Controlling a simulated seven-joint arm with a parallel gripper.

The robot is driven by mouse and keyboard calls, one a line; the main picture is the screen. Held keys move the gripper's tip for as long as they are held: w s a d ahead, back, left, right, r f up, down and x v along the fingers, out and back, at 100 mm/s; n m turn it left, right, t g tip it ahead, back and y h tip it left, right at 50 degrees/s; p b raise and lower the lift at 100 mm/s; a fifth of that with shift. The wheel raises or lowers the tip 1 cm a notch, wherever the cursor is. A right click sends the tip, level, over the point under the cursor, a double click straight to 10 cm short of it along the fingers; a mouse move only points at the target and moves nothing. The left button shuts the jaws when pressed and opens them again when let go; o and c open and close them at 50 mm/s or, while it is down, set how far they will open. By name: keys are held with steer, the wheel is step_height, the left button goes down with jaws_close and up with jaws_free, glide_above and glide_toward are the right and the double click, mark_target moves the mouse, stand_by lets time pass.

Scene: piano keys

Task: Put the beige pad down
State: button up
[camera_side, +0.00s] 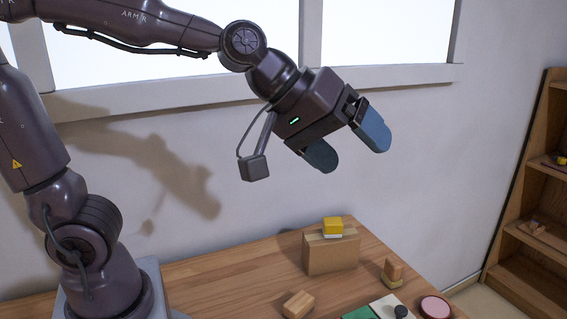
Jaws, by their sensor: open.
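My gripper (347,143) is high above the table, tilted down to the right. Its two blue fingers are spread apart with nothing between them. A small beige pad (395,284) appears to lie at the table's right side, with a small wooden block (394,268) standing on it. The block hides most of its top. I cannot tell for sure that this is the beige pad of the task.
A cardboard-coloured box (331,254) carries a yellow block (333,225). A wooden block (298,304) lies in front. A green piece (358,314), a dark knob (401,311) on a white piece and a pink disc (435,306) are at the front right. The wooden table (230,284) is bare at left.

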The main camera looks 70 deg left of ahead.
steer(key=s+a+f+m+g+y, duration=0.1)
steer(key=s+a+f+m, duration=0.1)
steer(key=s+a, duration=0.3)
steer(key=s+a+f+m+g+y, duration=0.2)
steer(key=s+a, duration=0.3)
steer(key=s, duration=0.3)
steer(key=shift+s+a+f+m+y, duration=0.15)
steer(key=shift+f+m+y, duration=0.15)
steer(key=shift+m, duration=0.5)
